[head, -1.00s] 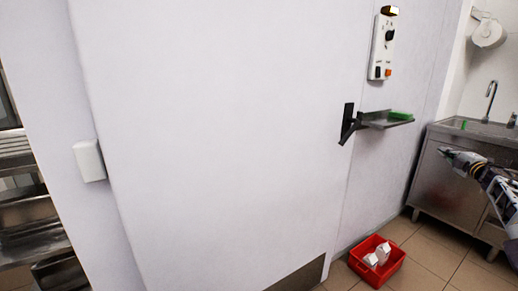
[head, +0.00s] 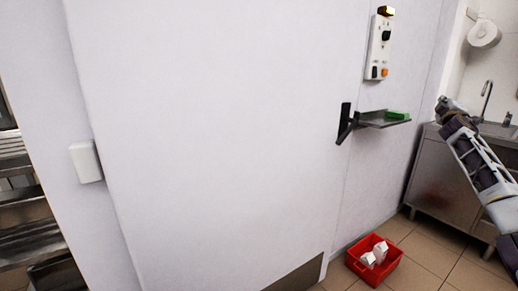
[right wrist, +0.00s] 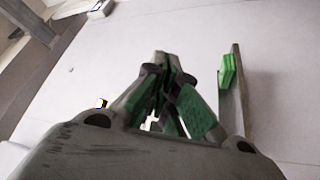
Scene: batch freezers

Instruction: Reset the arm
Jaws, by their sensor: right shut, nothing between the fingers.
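My right gripper (head: 446,108) is raised at the right side of the head view, in front of the sink. In the right wrist view its fingers (right wrist: 163,62), with green pads, are together and hold nothing. A large pale freezer door (head: 210,130) fills the middle of the head view and looks closed, with a black handle (head: 345,124) at its right edge. My left gripper is not in view.
A metal shelf (head: 372,123) with a green item (head: 397,115) juts from the wall, left of my right gripper. A control box (head: 379,47) is above it. A red crate (head: 393,281) with white cartons is on the floor. A steel sink unit (head: 437,185) stands right; racks (head: 28,240) stand left.

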